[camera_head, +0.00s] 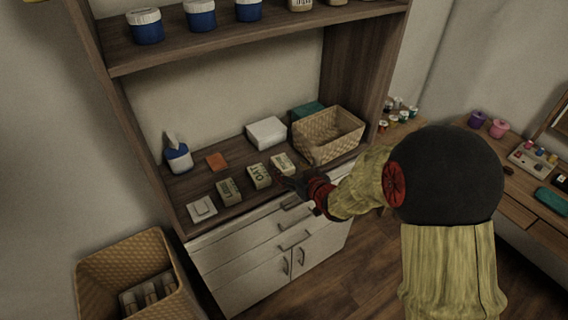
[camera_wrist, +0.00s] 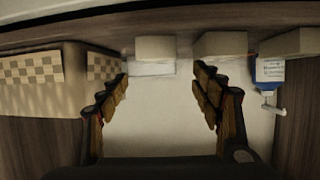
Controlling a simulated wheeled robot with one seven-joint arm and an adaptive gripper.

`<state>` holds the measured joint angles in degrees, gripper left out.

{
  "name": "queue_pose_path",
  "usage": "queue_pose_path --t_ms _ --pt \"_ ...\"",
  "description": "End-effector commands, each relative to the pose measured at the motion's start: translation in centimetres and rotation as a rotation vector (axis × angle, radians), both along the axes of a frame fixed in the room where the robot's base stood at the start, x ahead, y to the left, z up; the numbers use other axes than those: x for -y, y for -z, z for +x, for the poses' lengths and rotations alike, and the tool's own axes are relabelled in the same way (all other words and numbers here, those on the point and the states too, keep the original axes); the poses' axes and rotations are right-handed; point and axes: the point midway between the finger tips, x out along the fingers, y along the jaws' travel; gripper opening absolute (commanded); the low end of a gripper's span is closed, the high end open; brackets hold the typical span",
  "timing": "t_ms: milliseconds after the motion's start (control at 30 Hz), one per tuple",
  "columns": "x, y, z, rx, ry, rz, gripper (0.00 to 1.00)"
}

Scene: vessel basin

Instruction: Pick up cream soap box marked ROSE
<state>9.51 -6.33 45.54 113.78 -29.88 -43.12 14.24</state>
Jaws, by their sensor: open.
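The lettering on the left and right boxes is too small to read, so I cannot tell which says ROSE. My gripper (camera_head: 287,181) is open and empty, just in front of the right box. The wrist view is upside down; there the right box (camera_wrist: 155,48) lies beyond and between the open fingers (camera_wrist: 160,88). The middle box (camera_wrist: 220,44) is off to the right.
A woven basket (camera_head: 327,151) stands close to the right of the boxes. A white box (camera_head: 266,132), an orange bar (camera_head: 216,161) and a pump bottle (camera_head: 178,157) are behind. A shelf (camera_head: 240,38) hangs above.

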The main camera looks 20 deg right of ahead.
Motion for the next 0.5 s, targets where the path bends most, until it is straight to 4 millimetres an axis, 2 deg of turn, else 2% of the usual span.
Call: queue_pose_path --t_ms 500 --pt "-0.7 2.9 5.6 -0.002 0.001 -0.001 0.65"
